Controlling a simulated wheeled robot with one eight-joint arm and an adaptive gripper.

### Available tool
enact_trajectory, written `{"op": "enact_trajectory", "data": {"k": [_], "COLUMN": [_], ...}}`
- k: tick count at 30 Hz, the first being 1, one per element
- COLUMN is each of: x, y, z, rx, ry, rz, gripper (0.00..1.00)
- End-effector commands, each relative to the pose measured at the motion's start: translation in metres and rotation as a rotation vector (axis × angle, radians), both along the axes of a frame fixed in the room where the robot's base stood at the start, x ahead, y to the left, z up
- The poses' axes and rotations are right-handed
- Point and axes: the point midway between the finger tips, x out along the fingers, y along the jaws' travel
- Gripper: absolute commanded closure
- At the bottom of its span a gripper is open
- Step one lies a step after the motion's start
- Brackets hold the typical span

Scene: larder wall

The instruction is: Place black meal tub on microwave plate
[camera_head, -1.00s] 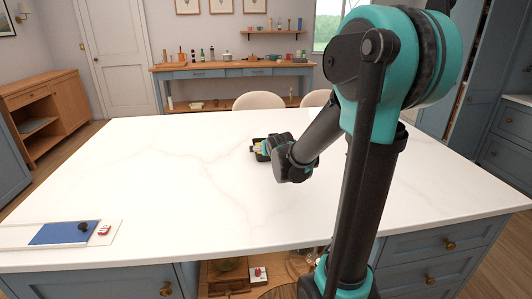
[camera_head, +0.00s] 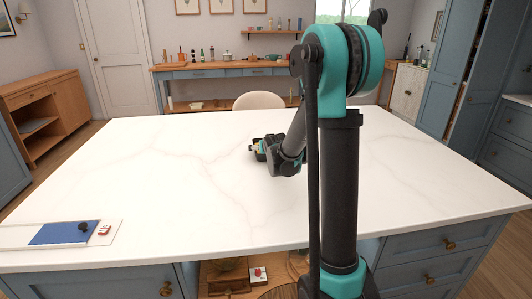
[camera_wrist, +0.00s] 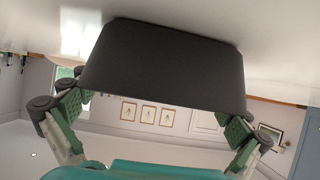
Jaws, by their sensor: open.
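The black meal tub (camera_head: 257,154) sits on the white marble worktop near its middle, partly hidden by my gripper (camera_head: 272,154) in the head view. In the wrist view the tub (camera_wrist: 165,68) shows as a large, dark, tapered wall, with the picture upside down. My gripper (camera_wrist: 152,118) is open, with one green-padded finger near each side of the tub. I cannot tell whether either finger touches it. What is in the tub is mostly hidden. No microwave plate can be made out.
The worktop (camera_head: 130,190) is mostly clear. A white and blue board (camera_head: 65,233) with a black knob and a small red item lies at its front left. A pale chair (camera_head: 258,100) stands behind it. A sideboard (camera_head: 230,72) with bottles and pots stands at the far wall.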

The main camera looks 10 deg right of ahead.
Motion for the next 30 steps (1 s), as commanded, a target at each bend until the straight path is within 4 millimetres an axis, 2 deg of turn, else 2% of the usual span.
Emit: {"op": "enact_trajectory", "data": {"k": [10,23,30], "x": [0.0050,0.0049,0.0048], "y": [0.0000,0.0001,0.0001], "z": [-0.0032,-0.0028,-0.0016], "rx": [0.001,0.001,0.001], "ry": [0.000,0.000,0.000], "rz": [0.000,0.000,0.000], "gripper": [0.00,0.53,0.54]}}
